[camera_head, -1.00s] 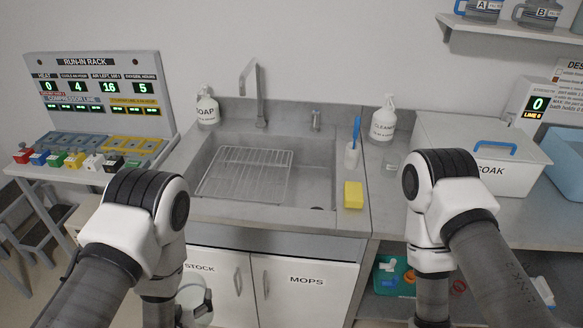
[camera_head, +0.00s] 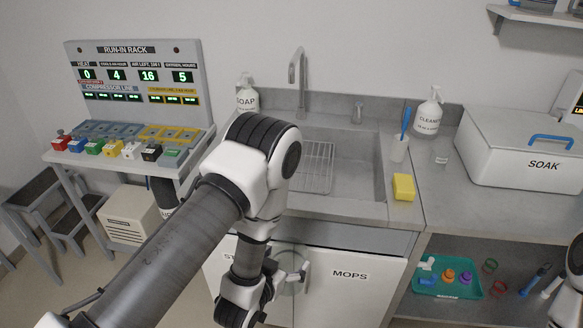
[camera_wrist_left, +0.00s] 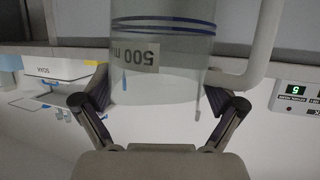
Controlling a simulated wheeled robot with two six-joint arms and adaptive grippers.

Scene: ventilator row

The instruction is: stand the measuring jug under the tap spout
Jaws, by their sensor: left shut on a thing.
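The measuring jug (camera_head: 291,270) is clear, with a blue band and a "500" label that reads upside down in the left wrist view (camera_wrist_left: 163,88). My left gripper (camera_head: 281,280) is shut on it, one finger on each side in the wrist view. It holds the jug in front of the sink cabinet doors, below the counter edge. My left forearm hides part of the jug and sink. The tap spout (camera_head: 296,68) stands behind the sink (camera_head: 350,165), apart from and above the jug. My right arm shows only at the right edge; its gripper is out of view.
A wire rack (camera_head: 318,168) lies in the sink's left part. A yellow sponge (camera_head: 403,187), brush cup (camera_head: 398,149) and cleaner bottle (camera_head: 428,115) stand to its right. The run-in rack (camera_head: 135,75) is at the left, the soak box (camera_head: 525,150) at the right.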

